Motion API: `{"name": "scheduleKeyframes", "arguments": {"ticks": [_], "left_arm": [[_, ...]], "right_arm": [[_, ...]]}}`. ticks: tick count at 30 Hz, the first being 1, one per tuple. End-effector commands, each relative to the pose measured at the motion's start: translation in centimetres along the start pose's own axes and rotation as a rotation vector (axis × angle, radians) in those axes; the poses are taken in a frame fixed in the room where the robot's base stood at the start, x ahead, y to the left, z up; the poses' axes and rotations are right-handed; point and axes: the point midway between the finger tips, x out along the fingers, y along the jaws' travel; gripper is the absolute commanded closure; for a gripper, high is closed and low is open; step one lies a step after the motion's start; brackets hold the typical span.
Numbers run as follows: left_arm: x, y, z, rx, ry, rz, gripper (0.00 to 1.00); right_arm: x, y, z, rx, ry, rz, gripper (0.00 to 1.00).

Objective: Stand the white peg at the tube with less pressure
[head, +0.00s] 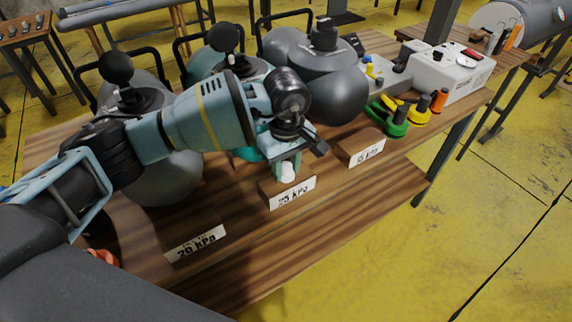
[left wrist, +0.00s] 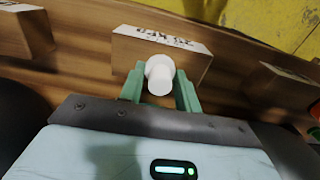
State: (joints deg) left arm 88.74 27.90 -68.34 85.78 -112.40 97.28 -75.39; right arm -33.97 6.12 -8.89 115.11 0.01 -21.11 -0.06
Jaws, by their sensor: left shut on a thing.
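The white peg (head: 288,172) is between the green fingers of my left gripper (head: 286,167), which is shut on it just behind the middle pressure sign (head: 292,192). In the left wrist view the peg (left wrist: 160,75) sits between the fingertips, close to that sign (left wrist: 160,50). I cannot tell if its foot touches the table. The left sign (head: 195,243) reads 20 kPa; the middle one seems to read 25 or 35 kPa; the right one (head: 367,152) is hard to read. A grey tube (head: 165,178) is at left, a teal one is mostly hidden behind my arm, and another grey tube (head: 335,92) is at right.
Green (head: 394,128), yellow (head: 418,112) and orange (head: 439,100) items stand at the table's right, before a white device (head: 450,70). Black gauges or valves (head: 116,68) rise from the tubes. The wooden table (head: 235,222) is bare between the left and middle signs.

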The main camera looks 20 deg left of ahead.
Motion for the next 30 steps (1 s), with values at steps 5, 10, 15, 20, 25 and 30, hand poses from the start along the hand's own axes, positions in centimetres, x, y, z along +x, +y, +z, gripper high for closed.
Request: {"name": "scheduleKeyframes", "arguments": {"ticks": [5, 10, 15, 20, 25, 30], "left_arm": [[0.4, 0.0, 0.0, 0.0, -0.001, -0.001, 0.89], [0.4, 0.0, 0.0, 0.0, 0.0, -0.001, 0.53], [0.4, 0.0, 0.0, 0.0, 0.0, -0.001, 0.45], [0.3, 0.0, 0.0, 0.0, 0.0, -0.001, 0.45], [-0.8, 0.0, -0.1, 0.0, 0.001, 0.001, 0.45], [-3.8, 0.1, -0.1, 0.001, 0.003, 0.003, 0.45]], "right_arm": [[0.1, 0.0, 0.3, 0.0, -0.005, 0.0, 0.64], [0.1, 0.0, 0.4, 0.0, -0.006, 0.0, 0.64], [0.1, 0.0, 0.4, 0.0, -0.006, 0.0, 0.64], [0.1, 0.0, 0.3, 0.0, -0.006, 0.0, 0.64], [0.0, 0.0, 0.1, -0.001, -0.002, 0.0, 0.64], [0.0, 0.0, 0.2, 0.0, -0.003, 0.0, 0.64]]}}
